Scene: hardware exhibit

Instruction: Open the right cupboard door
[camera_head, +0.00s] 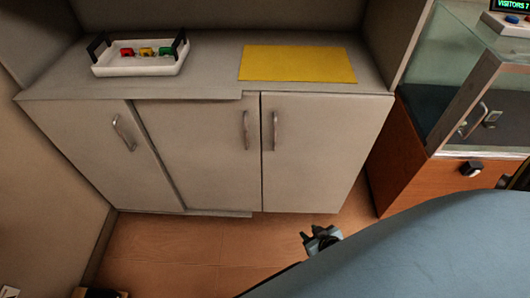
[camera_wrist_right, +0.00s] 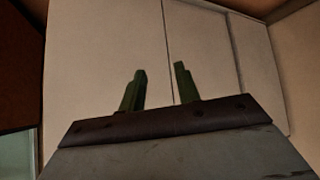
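The pale grey right cupboard door (camera_head: 325,150) stands shut in the head view, with a vertical metal handle (camera_head: 275,130) near its left edge. My right gripper (camera_head: 320,238) is low in front of the cupboard, below the right door's bottom edge in the picture and apart from the handle. In the right wrist view its two green fingers (camera_wrist_right: 158,88) are spread with nothing between them. That view is upside down and shows the right door (camera_wrist_right: 95,70) left of a seam; no handle shows there. I cannot make out my left gripper.
The middle door (camera_head: 200,150) and left door (camera_head: 100,145) have handles too. On top are a white tray (camera_head: 140,70) with small coloured items and a yellow mat (camera_head: 297,63). A glass display case (camera_head: 430,170) stands close at the right. Wooden floor (camera_head: 190,255) is open in front.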

